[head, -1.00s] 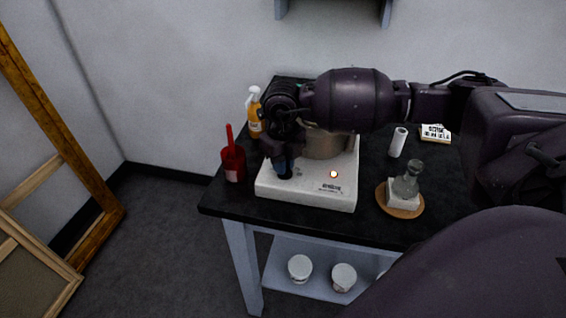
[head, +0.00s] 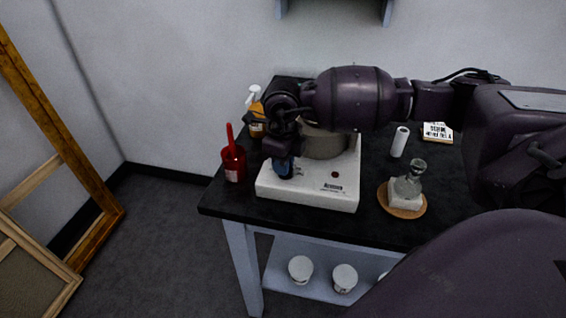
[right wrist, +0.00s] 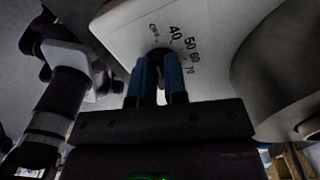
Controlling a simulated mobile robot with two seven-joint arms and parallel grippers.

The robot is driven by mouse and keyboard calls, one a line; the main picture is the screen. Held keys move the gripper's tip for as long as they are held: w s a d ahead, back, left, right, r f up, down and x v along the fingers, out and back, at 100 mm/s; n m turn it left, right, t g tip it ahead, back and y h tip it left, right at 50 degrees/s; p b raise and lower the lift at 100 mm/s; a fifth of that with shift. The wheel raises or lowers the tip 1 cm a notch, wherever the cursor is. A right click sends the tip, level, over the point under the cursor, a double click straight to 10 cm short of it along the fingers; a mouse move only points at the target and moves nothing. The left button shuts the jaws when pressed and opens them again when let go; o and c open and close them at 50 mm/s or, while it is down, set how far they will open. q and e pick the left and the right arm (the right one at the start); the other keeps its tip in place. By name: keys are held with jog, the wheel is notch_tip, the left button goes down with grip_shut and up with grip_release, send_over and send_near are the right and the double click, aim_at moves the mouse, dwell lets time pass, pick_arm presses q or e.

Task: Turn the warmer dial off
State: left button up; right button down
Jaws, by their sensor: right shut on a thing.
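The warmer (head: 318,190) is a white box on the black table, with a pot (head: 326,146) on top. My right gripper (head: 284,170) reaches down at its front left corner. In the right wrist view, its blue fingers (right wrist: 160,76) are shut on the dark warmer dial (right wrist: 158,53), which they mostly hide. The printed scale (right wrist: 178,44) around the dial reads OFF, 40, 50, 60 and 70. The dial's pointer is hidden. The small indicator lamp (head: 335,174) on the warmer is dark. My left gripper is not in view.

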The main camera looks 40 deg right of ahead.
jog(key=c, duration=1.2)
grip_release()
jog(key=shift+o, duration=0.2)
jog(key=shift+r, duration=0.15)
notch_tip(320, 180, up, 11)
jog(key=shift+f+p, duration=0.2)
jog(key=shift+p, duration=0.25)
